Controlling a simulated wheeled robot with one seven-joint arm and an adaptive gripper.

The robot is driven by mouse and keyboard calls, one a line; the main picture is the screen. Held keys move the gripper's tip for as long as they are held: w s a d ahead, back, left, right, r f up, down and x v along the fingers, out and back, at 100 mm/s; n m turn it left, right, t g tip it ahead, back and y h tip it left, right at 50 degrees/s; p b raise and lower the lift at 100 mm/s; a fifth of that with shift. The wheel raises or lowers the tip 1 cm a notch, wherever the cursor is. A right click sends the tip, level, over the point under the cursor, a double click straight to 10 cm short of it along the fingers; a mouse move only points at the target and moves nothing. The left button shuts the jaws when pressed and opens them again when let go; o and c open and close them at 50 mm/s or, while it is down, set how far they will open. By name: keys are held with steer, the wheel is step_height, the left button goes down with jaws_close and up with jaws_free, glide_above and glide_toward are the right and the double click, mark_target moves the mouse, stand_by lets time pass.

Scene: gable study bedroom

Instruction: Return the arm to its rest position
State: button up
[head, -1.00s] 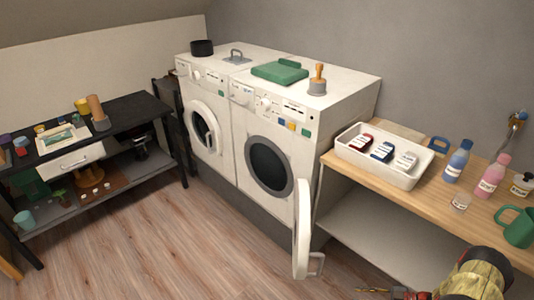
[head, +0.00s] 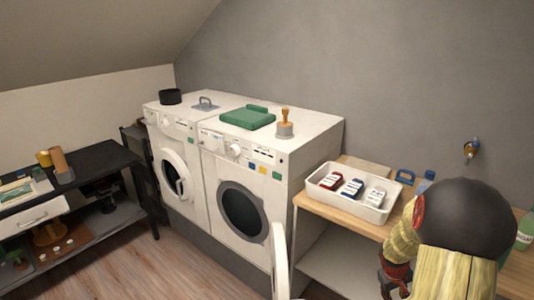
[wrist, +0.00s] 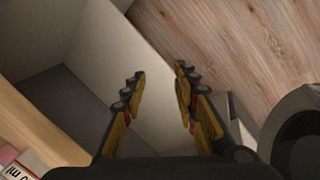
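My arm rises at the lower right of the head view, in front of the wooden table. My gripper shows in the wrist view (wrist: 160,90) with its two yellow and black fingers apart and nothing between them. In the wrist view it points down past the wooden table's edge (wrist: 30,125), with a pale panel and wood floor beyond. In the head view the fingers are mostly hidden by my arm.
Two white machines (head: 228,165) stand against the wall. The right one's door (head: 279,262) hangs open near my arm. A white tray (head: 325,202) with several small items sits on the wooden table (head: 318,212). A black table (head: 85,166) stands left. Floor (head: 130,265) is clear.

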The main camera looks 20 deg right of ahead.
steer(key=s+a+r+t+y, duration=0.1)
steer(key=s+a+r, duration=0.1)
steer(key=a+r, duration=0.7)
steer(key=s+a+r+n+t+y, duration=0.1)
steer(key=a+r, duration=0.8)
steer(key=a, duration=0.9)
steer(key=s+a+r+n+t+y, duration=0.1)
steer(key=s+a+r+t+y, duration=0.1)
steer(key=a+r, duration=0.8)
steer(key=s+a+t, duration=0.1)
steer(key=s+a, duration=0.1)
steer(key=a, duration=0.2)
steer(key=shift+s, duration=0.4)
